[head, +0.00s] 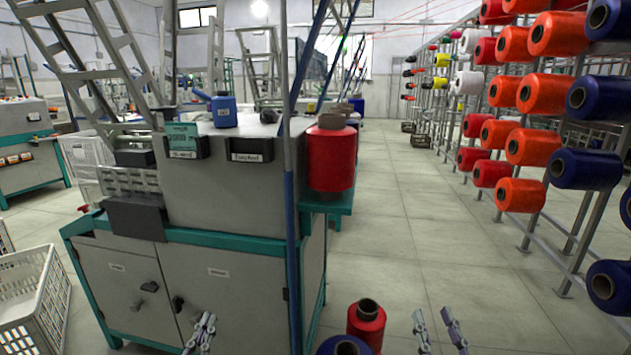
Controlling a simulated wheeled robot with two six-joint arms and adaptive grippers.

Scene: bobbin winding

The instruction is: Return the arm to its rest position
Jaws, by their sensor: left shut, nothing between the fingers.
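My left gripper (204,318) shows at the bottom of the head view, in front of the grey cabinet of the winding machine (230,290). Its fingers are close together with nothing between them. My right gripper (432,314) shows at the bottom, right of centre, over the tiled floor. Its two fingers stand apart and nothing is between them. A red bobbin (367,322) and a blue bobbin (344,346) show at the bottom edge between the two grippers, apart from both. What they rest on is out of view.
A large red bobbin (331,158) stands on the machine's green side shelf (342,203). A rack of red, orange and blue bobbins (548,144) lines the right. A white crate (50,300) is at left. The aisle floor (405,210) is clear.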

